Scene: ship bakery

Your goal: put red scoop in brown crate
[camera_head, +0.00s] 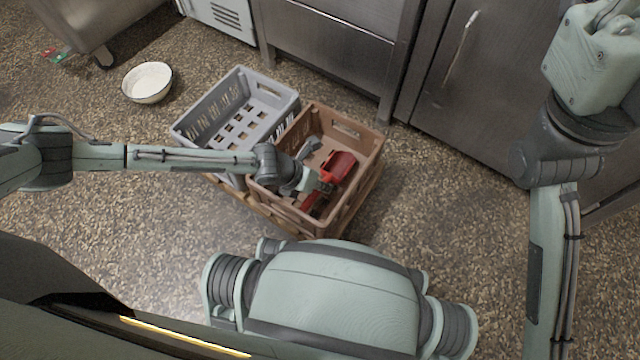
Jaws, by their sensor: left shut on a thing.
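My left gripper (318,180) reaches in over the crate's left side and is shut on the scoop. I cannot tell whether the scoop touches the crate floor. The gripper hides part of the scoop. My right arm is raised at the right edge, and its gripper is outside the picture.
The grey crate (186,136) is empty and stands against the brown crate, both on a wooden base. A white bowl (147,82) lies on the floor at the upper left. Steel cabinets (335,45) close off the back. Speckled floor right of the brown crate is clear.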

